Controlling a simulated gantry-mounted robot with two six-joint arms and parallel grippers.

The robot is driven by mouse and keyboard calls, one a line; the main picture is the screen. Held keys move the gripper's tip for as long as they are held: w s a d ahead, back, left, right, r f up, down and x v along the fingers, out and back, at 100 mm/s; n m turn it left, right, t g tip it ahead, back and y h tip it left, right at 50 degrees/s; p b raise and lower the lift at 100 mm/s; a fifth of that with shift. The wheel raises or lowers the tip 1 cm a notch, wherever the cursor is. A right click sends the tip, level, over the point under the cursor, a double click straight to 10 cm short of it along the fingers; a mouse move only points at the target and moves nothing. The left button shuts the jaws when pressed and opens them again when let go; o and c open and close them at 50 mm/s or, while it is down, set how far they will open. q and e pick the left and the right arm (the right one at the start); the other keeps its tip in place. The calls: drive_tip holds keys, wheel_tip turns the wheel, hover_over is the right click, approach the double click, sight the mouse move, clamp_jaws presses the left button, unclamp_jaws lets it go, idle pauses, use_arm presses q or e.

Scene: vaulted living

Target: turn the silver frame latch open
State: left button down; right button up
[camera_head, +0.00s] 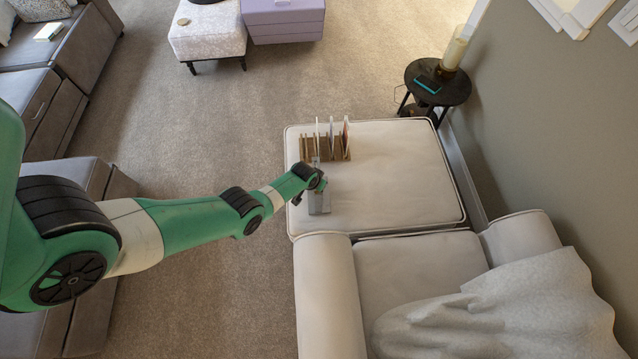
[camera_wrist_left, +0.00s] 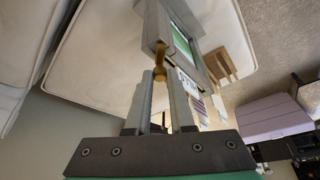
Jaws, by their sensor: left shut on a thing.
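The silver frame (camera_head: 319,204) stands near the left edge of the cream ottoman (camera_head: 405,185), partly hidden by my left arm. In the left wrist view the grey frame (camera_wrist_left: 153,22) surrounds a green picture. A brass-coloured latch piece (camera_wrist_left: 160,73) sticks out from it. My left gripper (camera_head: 318,182) is at the frame. In the wrist view its two fingers (camera_wrist_left: 161,78) are on either side of the brass latch and closed on it. The latch's exact angle is hard to tell. My right gripper is not in view.
A wooden rack (camera_head: 325,153) with several upright thin items stands just behind the frame on the ottoman. A cream armchair (camera_head: 420,285) with a throw adjoins the ottoman's near side. A black side table (camera_head: 440,90) stands at the back right. The ottoman's right half is clear.

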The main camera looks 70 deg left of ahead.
use_arm(q)
drive_tip(key=n+g+b, duration=0.1)
drive_tip(key=n, duration=0.1)
drive_tip(key=n+y+b, duration=0.1)
drive_tip(key=n, duration=0.2)
drive_tip(key=shift+w+d+f+n+g, duration=0.1)
drive_tip(key=shift+w+d+n+g, duration=0.05)
drive_tip(key=shift+n+g, duration=0.2)
drive_tip(key=shift+w+n+g+y+b, duration=0.1)
drive_tip(key=shift+n+g+y+b, duration=0.45)
drive_tip(key=shift+n, duration=1.3)
drive_tip(key=shift+g+h, duration=0.25)
drive_tip(key=shift+g, duration=0.05)
drive_tip(key=c, duration=1.1)
unclamp_jaws()
drive_tip(key=shift+o, duration=0.2)
drive_tip(key=shift+r, duration=0.2)
